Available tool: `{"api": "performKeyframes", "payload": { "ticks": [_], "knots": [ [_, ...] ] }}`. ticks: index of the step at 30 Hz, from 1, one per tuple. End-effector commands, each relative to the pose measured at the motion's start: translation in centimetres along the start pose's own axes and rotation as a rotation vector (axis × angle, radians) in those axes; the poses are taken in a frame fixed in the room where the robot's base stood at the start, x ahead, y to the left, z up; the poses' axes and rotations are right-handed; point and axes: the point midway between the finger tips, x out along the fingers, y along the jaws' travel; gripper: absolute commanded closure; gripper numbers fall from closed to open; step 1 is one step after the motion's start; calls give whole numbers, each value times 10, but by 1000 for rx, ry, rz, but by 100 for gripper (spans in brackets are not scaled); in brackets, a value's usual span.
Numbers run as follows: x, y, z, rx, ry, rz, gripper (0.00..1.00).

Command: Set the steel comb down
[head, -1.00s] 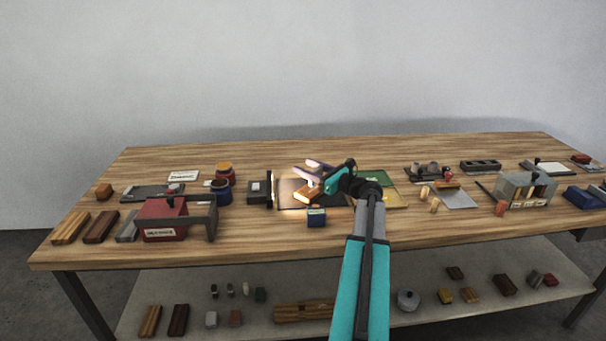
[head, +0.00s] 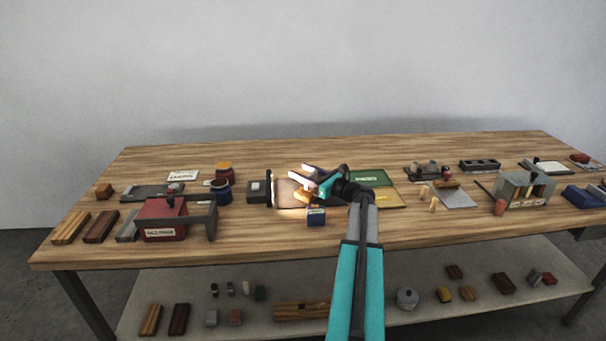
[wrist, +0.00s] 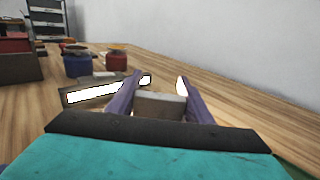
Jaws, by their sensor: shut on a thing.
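My gripper (head: 299,174) is over the middle of the workbench, with its purple fingers pointing left. In the wrist view, my gripper (wrist: 160,86) is shut on a grey-beige block-like piece (wrist: 160,106), seen end-on between the fingers. This appears to be the steel comb, but its teeth are not visible. In the head view the fingers and glare largely hide it. An orange-brown piece (head: 301,197) shows just below the fingers; I cannot tell whether it is held or lies on the bench.
A brightly lit patch (head: 284,194) lies beside a dark box (head: 257,191) left of my gripper. Jars (head: 222,190) stand left.

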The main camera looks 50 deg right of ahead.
Motion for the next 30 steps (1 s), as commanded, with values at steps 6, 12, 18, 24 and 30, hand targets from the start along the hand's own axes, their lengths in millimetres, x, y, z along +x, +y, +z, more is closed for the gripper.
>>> {"api": "performKeyframes", "payload": {
  "ticks": [6, 12, 18, 24, 30],
  "knots": [
    [0, 0, -6, 0, 0, 1, 79],
    [0, 1, -6, 0, 0, 1, 79],
    [1, 1, -8, 0, 0, 1, 40],
    [1, 1, -8, 0, 0, 1, 35],
    [1, 1, -6, 0, 0, 2, 35]
  ]
}}
